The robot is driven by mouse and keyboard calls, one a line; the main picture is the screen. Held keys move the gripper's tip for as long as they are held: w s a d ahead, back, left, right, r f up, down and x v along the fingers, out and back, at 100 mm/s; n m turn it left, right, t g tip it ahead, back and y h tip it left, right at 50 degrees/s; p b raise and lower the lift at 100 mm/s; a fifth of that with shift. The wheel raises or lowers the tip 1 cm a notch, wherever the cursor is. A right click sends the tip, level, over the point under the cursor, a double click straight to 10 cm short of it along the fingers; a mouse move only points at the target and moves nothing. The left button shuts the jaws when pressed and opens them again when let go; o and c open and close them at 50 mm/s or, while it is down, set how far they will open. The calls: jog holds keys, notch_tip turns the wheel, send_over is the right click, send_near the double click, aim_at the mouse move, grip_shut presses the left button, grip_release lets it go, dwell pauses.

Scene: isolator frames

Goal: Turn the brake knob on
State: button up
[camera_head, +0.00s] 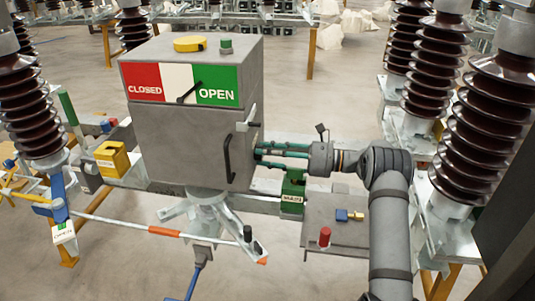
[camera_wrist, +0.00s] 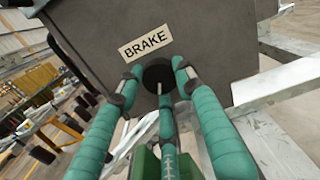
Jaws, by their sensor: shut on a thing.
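The brake knob (camera_wrist: 157,73) is a dark round piece on the grey box face, just below a cream BRAKE label (camera_wrist: 146,44). My gripper (camera_wrist: 160,84) has teal padded fingers and is shut on the knob, with fingertips at its sides and below it. The fingers partly hide the knob, and its turn angle cannot be read. In the head view my gripper (camera_head: 262,153) reaches the right side of the grey box (camera_head: 180,145) from the right. The knob itself is hidden there.
The box front has a CLOSED/OPEN plate (camera_head: 180,83) with a black pointer and a black handle (camera_head: 229,158). A green MAIN block (camera_head: 293,185) sits just below my fingers. A grey plate (camera_head: 325,238) with a red knob (camera_head: 325,236) is lower right. Ribbed insulators (camera_head: 487,130) stand at right.

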jog(key=o, duration=1.1)
jog(key=shift+o, duration=0.2)
jog(key=shift+d, duration=0.1)
jog(key=s+d, duration=0.1)
jog(key=d, duration=1)
jog(key=shift+s+d, duration=0.3)
jog(key=shift+d, duration=0.05)
